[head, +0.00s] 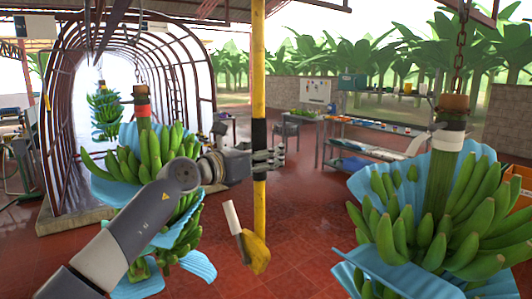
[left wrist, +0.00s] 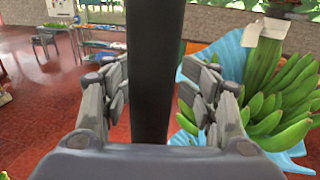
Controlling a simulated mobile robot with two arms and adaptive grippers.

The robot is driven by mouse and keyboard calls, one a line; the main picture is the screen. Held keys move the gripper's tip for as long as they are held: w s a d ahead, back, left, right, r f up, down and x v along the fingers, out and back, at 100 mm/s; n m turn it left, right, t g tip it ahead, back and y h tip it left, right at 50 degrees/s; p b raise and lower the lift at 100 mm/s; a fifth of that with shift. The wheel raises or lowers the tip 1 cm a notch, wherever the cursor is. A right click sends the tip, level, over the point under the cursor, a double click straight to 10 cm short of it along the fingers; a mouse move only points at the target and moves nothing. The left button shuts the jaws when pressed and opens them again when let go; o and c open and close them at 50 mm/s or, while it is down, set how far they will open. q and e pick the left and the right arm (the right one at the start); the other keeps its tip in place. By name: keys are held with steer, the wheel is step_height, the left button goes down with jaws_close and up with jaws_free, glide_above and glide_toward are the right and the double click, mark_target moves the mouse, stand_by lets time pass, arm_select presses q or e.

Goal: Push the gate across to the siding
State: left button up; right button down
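The upright yellow pole with a black band (head: 258,60), which I take to be the gate, hangs down from the overhead structure in the middle of the head view. My left gripper (head: 270,160) is at the black band. In the left wrist view the dark band (left wrist: 153,70) stands between the two fingers of my left gripper (left wrist: 160,85). The fingers are spread on either side of the band and do not look clamped on it; contact is unclear. My right gripper is in neither view.
Banana bunches with blue sheets hang at the right (head: 430,220) and left (head: 150,160), the left one partly behind my arm. An arched metal frame (head: 180,65) stands at the left. Benches (head: 375,150) stand at the back. Red floor lies open around the pole.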

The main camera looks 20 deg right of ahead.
arm_select(q)
steer(key=shift+a+r, duration=0.1)
steer(key=shift+a, duration=0.05)
steer(key=shift+a, duration=0.2)
steer(key=shift+s+a+r, duration=0.1)
steer(key=shift+a, duration=0.45)
steer(key=v, duration=1)
steer(key=shift+s, duration=0.3)
steer(key=shift+a, duration=0.1)
